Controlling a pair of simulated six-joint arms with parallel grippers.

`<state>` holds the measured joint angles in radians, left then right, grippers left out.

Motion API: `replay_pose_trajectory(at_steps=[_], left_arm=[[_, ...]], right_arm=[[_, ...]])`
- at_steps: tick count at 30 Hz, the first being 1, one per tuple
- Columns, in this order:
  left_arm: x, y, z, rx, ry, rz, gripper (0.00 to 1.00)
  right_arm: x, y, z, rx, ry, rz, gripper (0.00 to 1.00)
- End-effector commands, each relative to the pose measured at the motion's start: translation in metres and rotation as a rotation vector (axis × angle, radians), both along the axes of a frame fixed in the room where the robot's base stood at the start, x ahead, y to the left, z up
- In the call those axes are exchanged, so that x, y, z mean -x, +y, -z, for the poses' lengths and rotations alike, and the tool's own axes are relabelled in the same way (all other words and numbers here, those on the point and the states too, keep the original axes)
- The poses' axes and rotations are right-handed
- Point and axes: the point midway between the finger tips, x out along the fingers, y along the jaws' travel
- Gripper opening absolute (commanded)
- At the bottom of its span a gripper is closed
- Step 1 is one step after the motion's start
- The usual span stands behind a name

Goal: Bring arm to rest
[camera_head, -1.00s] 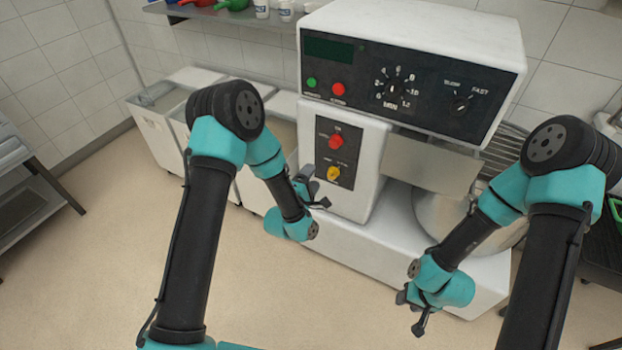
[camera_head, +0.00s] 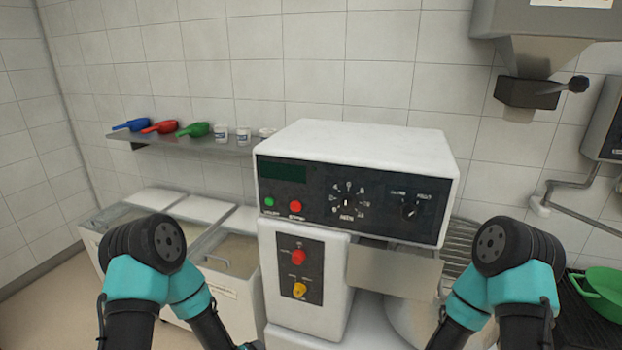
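My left arm (camera_head: 150,270) comes in at the lower left, with a black joint and teal links. Its forearm points down and to the right, and its gripper is cut off or hidden at the bottom edge. My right arm (camera_head: 510,270) comes in at the lower right, with its forearm pointing down and to the left. Its gripper is below the frame. Both arms are in front of the white mixer (camera_head: 355,185) and appear apart from it.
The mixer has a black control panel and a steel bowl (camera_head: 412,315). White bins (camera_head: 225,265) stand at left. A wall shelf (camera_head: 190,143) holds colored scoops and white cups. A green pan (camera_head: 603,292) sits at right. A steel hopper (camera_head: 535,55) hangs upper right.

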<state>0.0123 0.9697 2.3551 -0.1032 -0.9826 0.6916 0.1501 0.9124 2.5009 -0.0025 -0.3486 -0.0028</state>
Motion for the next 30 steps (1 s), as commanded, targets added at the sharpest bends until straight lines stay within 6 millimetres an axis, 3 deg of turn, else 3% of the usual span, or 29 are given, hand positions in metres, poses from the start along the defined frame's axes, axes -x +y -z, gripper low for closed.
replay_pose_trajectory(at_steps=[6,9,13,17,30], left_arm=[[0.089,0.031,0.036,-0.222,0.281,0.287,0.70],[0.129,0.040,0.043,-0.271,0.386,0.433,0.70],[0.166,0.047,0.045,-0.292,0.473,0.574,0.70],[0.180,0.048,0.044,-0.294,0.503,0.633,0.70],[0.180,0.048,0.044,-0.294,0.503,0.636,0.70]], right_arm=[[0.000,0.000,0.000,0.000,0.000,0.000,0.43],[0.000,0.000,0.000,0.000,0.000,0.000,0.43],[0.000,0.000,0.000,0.000,0.000,0.000,0.43],[0.000,0.000,0.000,0.000,0.000,0.000,0.43],[0.000,0.000,0.000,0.000,0.000,0.000,0.43]])
